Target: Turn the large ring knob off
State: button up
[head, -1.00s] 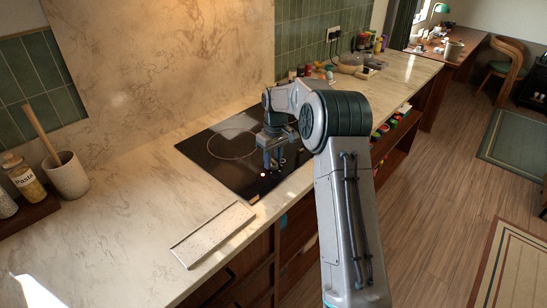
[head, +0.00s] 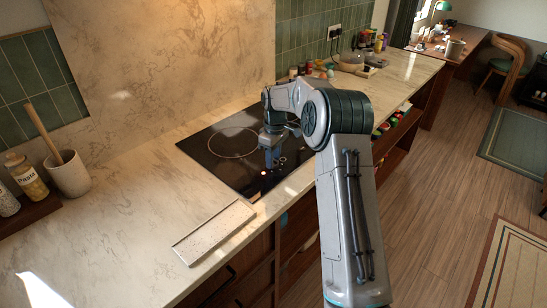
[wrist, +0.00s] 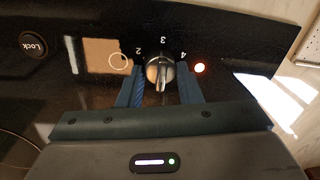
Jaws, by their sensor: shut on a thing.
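The cooktop knob (wrist: 160,74) is round and silvery with a raised grip bar, and the numbers 2, 3 and 4 show around it in the wrist view. My gripper (wrist: 160,88) has one blue finger on each side of the knob and is shut on it. A red light (wrist: 199,68) glows right of the knob. In the head view my gripper (head: 269,158) reaches down to the front part of the black cooktop (head: 215,160), and the knob is hidden there. The glowing light also shows in the head view (head: 264,172).
A large ring (head: 233,142) is marked on the cooktop. A speckled tray (head: 214,232) lies on the marble counter (head: 130,215), in front and left of the cooktop. The Lock button (wrist: 33,45) is left of the knob. Jars (head: 27,178) and a utensil crock (head: 68,174) stand far left.

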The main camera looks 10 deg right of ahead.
jog(key=shift+r, duration=0.1)
jog(key=o, duration=0.7)
notch_tip(320, 180, up, 14)
jog(key=shift+w+d+b, duration=0.35)
jog(key=shift+w, duration=0.05)
